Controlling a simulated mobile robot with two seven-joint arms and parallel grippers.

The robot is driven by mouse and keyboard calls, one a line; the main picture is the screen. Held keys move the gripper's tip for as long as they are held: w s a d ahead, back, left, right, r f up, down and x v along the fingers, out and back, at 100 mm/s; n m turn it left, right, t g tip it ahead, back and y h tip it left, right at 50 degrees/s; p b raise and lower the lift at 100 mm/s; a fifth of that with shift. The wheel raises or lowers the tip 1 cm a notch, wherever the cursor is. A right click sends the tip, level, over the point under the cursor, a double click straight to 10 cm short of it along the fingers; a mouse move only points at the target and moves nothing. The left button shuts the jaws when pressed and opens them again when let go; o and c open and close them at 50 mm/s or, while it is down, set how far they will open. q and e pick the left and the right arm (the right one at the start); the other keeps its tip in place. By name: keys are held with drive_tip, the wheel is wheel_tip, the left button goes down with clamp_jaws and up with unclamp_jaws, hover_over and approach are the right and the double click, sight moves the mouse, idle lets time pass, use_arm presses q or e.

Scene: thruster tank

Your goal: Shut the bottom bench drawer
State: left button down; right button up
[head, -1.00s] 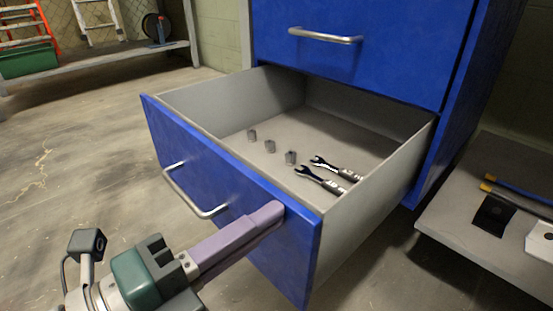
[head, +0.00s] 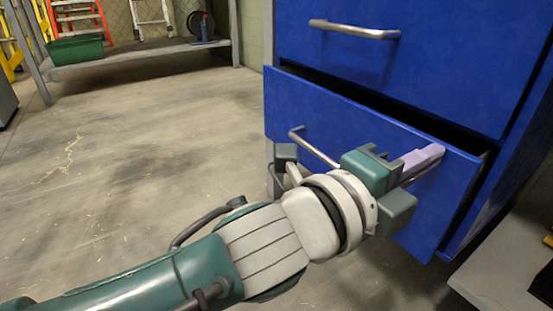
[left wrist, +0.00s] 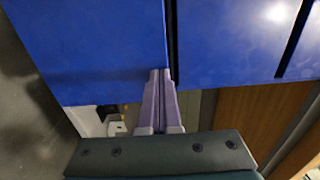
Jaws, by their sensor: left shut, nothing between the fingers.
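The bottom bench drawer (head: 330,115) has a blue front with a silver bar handle (head: 312,148). In the head view it stands slightly open, with a dark gap above its front and a thin strip of its side wall showing at right. Its inside is hidden. My left gripper (head: 438,150) is shut and empty, its lilac fingers at the right part of the drawer front. In the left wrist view the fingertips (left wrist: 160,73) lie over the edge of the drawer front (left wrist: 85,50), beside the dark gap; I cannot tell whether they touch it. My right gripper is out of view.
The drawer above (head: 400,60) is closed and has its own bar handle (head: 355,29). A low grey shelf (head: 500,270) stands at lower right. A grey bench (head: 140,55) with a green bin (head: 76,49) stands at the back left. The floor at left is clear.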

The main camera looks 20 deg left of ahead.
use_arm(q)
drive_tip(key=b+x, duration=0.1)
drive_tip(key=x, duration=0.2)
drive_tip(key=shift+w+d+f+b, duration=0.1)
drive_tip(key=shift+w+d+b, duration=0.1)
drive_tip(key=shift+b, duration=0.1)
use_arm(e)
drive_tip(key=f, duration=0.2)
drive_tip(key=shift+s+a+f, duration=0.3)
use_arm(q)
drive_tip(key=shift+a, duration=0.1)
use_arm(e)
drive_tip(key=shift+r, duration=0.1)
